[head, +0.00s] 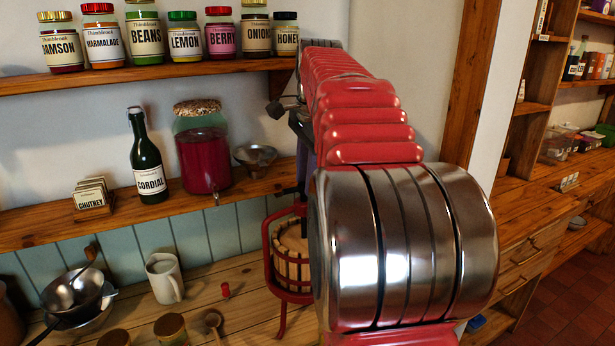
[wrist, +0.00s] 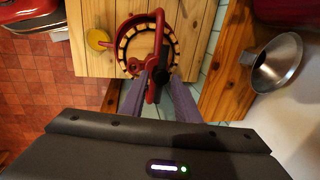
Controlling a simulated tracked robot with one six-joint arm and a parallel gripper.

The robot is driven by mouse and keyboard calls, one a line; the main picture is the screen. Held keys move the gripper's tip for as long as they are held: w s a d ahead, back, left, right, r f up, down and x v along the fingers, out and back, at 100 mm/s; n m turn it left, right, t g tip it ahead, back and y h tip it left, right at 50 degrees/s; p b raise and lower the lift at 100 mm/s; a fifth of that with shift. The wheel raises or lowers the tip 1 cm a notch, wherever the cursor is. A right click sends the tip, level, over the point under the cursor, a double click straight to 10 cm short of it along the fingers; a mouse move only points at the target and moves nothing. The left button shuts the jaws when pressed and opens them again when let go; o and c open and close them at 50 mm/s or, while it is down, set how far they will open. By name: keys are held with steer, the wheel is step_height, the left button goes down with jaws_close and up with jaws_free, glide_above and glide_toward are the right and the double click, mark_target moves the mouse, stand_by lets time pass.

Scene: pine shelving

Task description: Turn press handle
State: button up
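The press shows in the head view as a red frame around a slatted wooden basket (head: 291,250), on the lower counter, partly hidden by my arm. In the wrist view I look down on the basket's round slatted rim (wrist: 126,46). A dark press handle (wrist: 159,38) with red parts crosses over the basket. My gripper (wrist: 157,78) has its two purple-grey fingers apart, above the press's near side. Dark and red parts of the press show between and below the fingertips; I cannot tell whether the fingers touch them. In the head view my arm hides most of the gripper.
A shelf above the press holds a cordial bottle (head: 149,160), a red drink jar (head: 202,150) and a metal funnel (head: 254,158); the funnel (wrist: 277,64) shows close on the right in the wrist view. A white jug (head: 165,278) and small pots stand left of the press.

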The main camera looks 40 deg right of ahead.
jaws_close()
stand_by(0.3)
steer(key=shift+n, duration=0.3)
steer(key=n, duration=0.3)
steer(key=shift+d+y, duration=0.15)
steer(key=shift+y, duration=0.15)
steer(key=n, duration=0.3)
steer(key=shift+w+n+y, duration=0.15)
steer(key=shift+n+y, duration=0.25)
steer(key=n, duration=0.5)
steer(key=shift+w+d+g+y, duration=0.1)
steer(key=shift+w+g+y, duration=0.05)
steer(key=shift+g+y, duration=0.25)
steer(key=n, duration=0.3)
steer(key=n+g, duration=0.1)
steer(key=n, duration=0.2)
steer(key=shift+w+y, duration=0.15)
steer(key=shift+y, duration=0.15)
